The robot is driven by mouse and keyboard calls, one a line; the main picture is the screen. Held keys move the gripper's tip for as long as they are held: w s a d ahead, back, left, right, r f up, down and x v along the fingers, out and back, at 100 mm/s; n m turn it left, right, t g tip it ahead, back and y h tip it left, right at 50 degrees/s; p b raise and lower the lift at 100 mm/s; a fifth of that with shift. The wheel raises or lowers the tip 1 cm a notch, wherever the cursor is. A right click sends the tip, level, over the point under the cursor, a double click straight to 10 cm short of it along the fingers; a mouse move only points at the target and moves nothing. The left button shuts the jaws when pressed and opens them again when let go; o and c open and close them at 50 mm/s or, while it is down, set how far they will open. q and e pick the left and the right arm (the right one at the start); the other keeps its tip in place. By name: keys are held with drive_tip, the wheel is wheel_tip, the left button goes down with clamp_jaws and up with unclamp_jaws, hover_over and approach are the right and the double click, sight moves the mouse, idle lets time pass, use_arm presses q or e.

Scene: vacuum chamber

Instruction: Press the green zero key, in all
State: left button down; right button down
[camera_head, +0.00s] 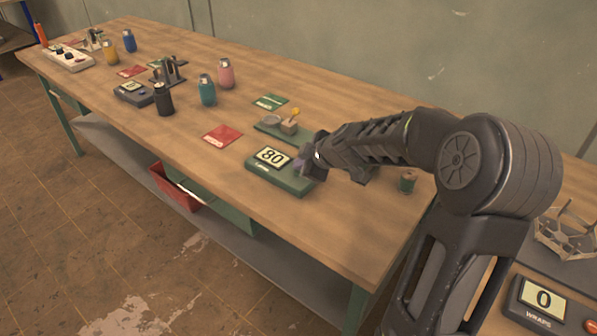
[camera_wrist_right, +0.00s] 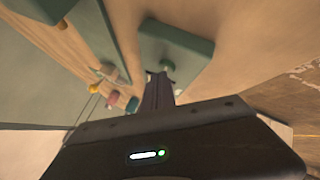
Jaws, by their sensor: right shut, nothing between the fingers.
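A green display unit (camera_head: 290,184) reading 80 stands near the front edge of the table. In the wrist view it shows as a green box (camera_wrist_right: 190,48). My right gripper (camera_head: 302,164) is shut and empty, its fingertips at the right end of the unit's top, beside the display. In the wrist view the fingertips (camera_wrist_right: 160,80) point at the box near a small dark round spot. My left gripper is not in view.
Behind the unit is a green base (camera_head: 268,127) with a small block. A red card (camera_head: 222,136) lies to its left. Another display reading 0 (camera_head: 541,299) is at lower right. Bottles stand farther left.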

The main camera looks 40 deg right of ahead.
drive_tip(key=shift+f+b, duration=0.25)
drive_tip(key=shift+b, duration=0.1)
idle(0.6)
drive_tip(key=shift+r+p, duration=0.5)
drive_tip(key=shift+r, duration=0.35)
drive_tip(key=shift+r+p, duration=1.7)
drive_tip(key=shift+r, duration=0.85)
drive_tip(key=shift+f, duration=0.1)
